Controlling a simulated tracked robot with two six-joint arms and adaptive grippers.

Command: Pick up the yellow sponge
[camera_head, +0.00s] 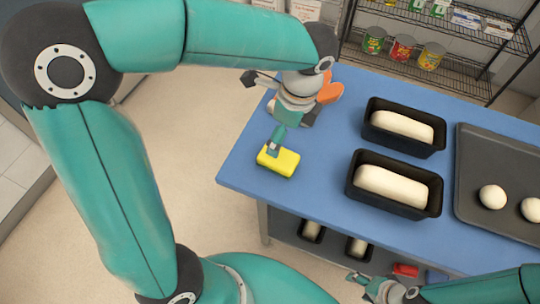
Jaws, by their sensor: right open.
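The yellow sponge (285,163) lies flat near the left corner of the blue table (320,170). My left gripper (273,147) reaches down over the sponge's upper left side, with a grey fingertip overlapping it. I cannot tell whether it touches the sponge or how far the fingers are apart. My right gripper (366,286) is low at the bottom of the view, beside the table's front edge and well away from the sponge. It is open and empty.
Two black loaf tins (437,146) (352,196) with pale dough stand right of the sponge. A dark tray (470,185) with dough balls is farther right. An orange object (330,88) lies behind my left gripper. More tins stand below the table; a wire shelf with cans stands behind.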

